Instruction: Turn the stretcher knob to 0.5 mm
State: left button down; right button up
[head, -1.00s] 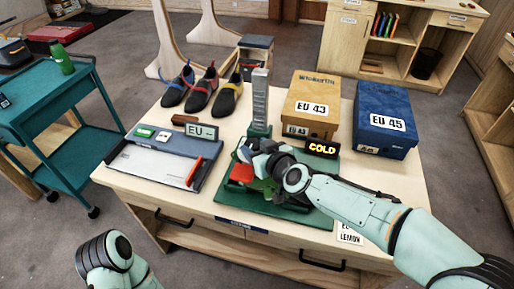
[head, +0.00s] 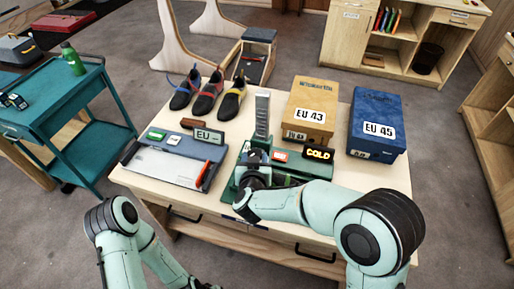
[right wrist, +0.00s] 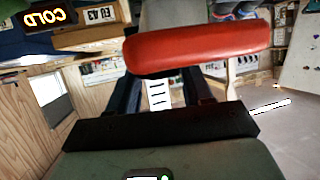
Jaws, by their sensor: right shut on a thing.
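The green stretcher (head: 318,166) stands at the front middle of the table, with a tall grey upright (head: 262,113) and a small lit panel (head: 280,156). My right gripper (head: 254,168) is at its left part and hides much of it. In the right wrist view, a red rounded bar (right wrist: 200,46), which looks like the stretcher knob, lies across the two dark fingers (right wrist: 160,92). The right gripper is shut on it; the exact contact is partly hidden. Any scale or reading is too small to read. My left arm is at the lower left, its gripper out of view.
A lit COLD sign (head: 318,154) is at the stretcher's right. Shoe boxes EU 43 (head: 312,92) and EU 45 (head: 378,105) stand behind. A measuring board (head: 160,165) lies left, with several shoes (head: 207,96) behind it. A teal cart (head: 52,100) stands left.

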jog(key=m+h, duration=0.1)
jog(key=m+h+p, duration=0.1)
jog(key=a+m+h+p, duration=0.1)
jog(key=h, duration=0.1)
jog(key=shift+w+r+m+g, duration=0.15)
jog(key=shift+w+m+g, duration=0.1)
jog(key=shift+m+g, duration=0.15)
jog(key=shift+a+m+g+h+p, duration=0.2)
jog(key=shift+m+g+h+p, duration=0.25)
jog(key=shift+m+h, duration=0.55)
jog(key=shift+w+a+f+m+g+h, duration=0.1)
jog(key=shift+m+g+h, duration=0.3)
jog(key=shift+h, duration=0.1)
jog(key=shift+a+f+m+g+h, duration=0.1)
jog(key=shift+m+g+h, duration=0.15)
jog(key=shift+m+h, duration=0.2)
pick_arm(q)
jog(key=w+r, duration=0.4)
jog(key=w, duration=0.1)
jog(key=shift+r+t, duration=0.4)
pick_arm(e)
jog(key=shift+w+a+m+g+h, duration=0.1)
jog(key=shift+w+m+g+h, duration=0.1)
jog(key=shift+m+g+h, duration=0.75)
jog(key=shift+w+a+m+g+h, duration=0.15)
jog(key=shift+m+g+h, duration=0.45)
jog(key=shift+m+g, duration=0.6)
jog(key=shift+d, duration=0.1)
jog(key=o, duration=1)
